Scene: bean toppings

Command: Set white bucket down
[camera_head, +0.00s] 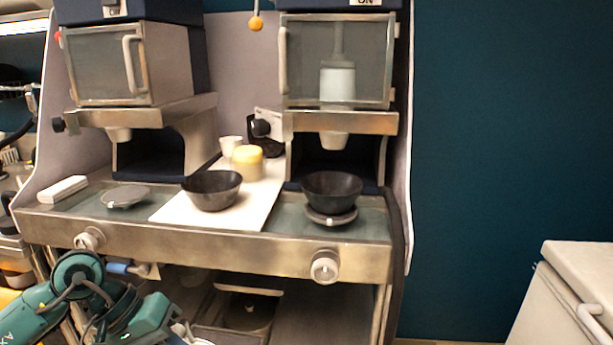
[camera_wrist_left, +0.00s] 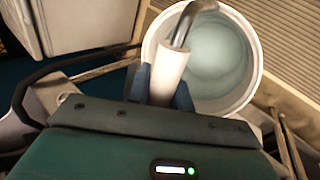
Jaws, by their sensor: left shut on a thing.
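The white bucket (camera_wrist_left: 255,75) shows in the left wrist view, seen from above with its round rim and pale blue-grey inside. A metal bail with a white grip (camera_wrist_left: 170,70) crosses its near side. My left gripper (camera_wrist_left: 164,92) is shut on this white grip, with its two blue fingers on either side. In the head view my left arm is at the lower left, and its gripper and the bucket are mostly cut off by the bottom edge. I cannot tell whether the bucket touches a surface. My right gripper is not in view.
A metal workbench (camera_head: 208,250) carries two dispensers, a black bowl (camera_head: 212,196) on a white board, and another black bowl (camera_head: 332,190) on a round scale. A yellow-topped jar (camera_head: 247,162) stands behind. A lower shelf holds a metal bin (camera_head: 235,318). A white cabinet (camera_head: 570,290) stands right.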

